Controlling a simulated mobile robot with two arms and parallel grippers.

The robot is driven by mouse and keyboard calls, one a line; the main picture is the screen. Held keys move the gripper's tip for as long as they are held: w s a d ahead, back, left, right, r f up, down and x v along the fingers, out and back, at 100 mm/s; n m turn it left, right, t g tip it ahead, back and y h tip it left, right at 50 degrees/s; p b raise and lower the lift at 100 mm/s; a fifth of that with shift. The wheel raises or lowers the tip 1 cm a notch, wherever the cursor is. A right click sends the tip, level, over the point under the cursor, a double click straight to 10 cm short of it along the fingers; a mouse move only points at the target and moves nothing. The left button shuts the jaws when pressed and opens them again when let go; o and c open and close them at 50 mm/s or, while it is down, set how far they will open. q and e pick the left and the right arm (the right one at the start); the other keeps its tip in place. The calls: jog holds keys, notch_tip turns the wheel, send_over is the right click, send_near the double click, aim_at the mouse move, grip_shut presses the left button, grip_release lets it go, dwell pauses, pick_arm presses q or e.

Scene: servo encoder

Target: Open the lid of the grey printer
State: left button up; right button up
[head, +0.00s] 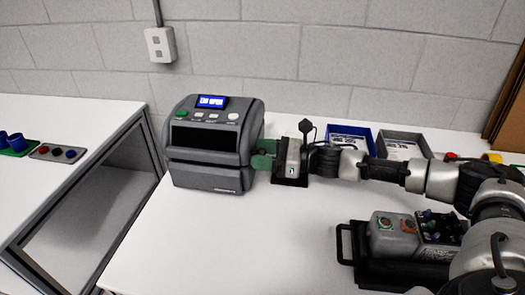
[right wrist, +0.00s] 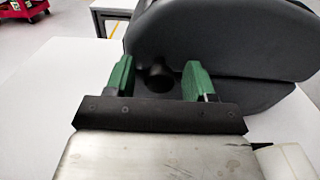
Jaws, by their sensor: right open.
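The grey printer (head: 213,140) stands on the white table against the wall. It has a lit blue screen (head: 211,101) with small white text, a row of buttons and a dark front window. A seam runs between its upper shell and its lower body, and the upper shell sits down along it. My right gripper (head: 264,154) is at the printer's right side with green fingers. In the right wrist view the gripper (right wrist: 158,72) is open, with a round dark knob (right wrist: 158,77) on the printer's side between the fingers. I cannot tell whether they touch it. My left gripper is out of view.
A blue bin (head: 349,137) and a grey bin (head: 403,145) stand behind my right arm. A black-based control box (head: 395,235) sits at the front right. The table before the printer is clear. A second white table (head: 60,115) is at left.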

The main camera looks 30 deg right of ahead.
grip_shut()
dwell(0.3)
jog(key=shift+r, duration=0.1)
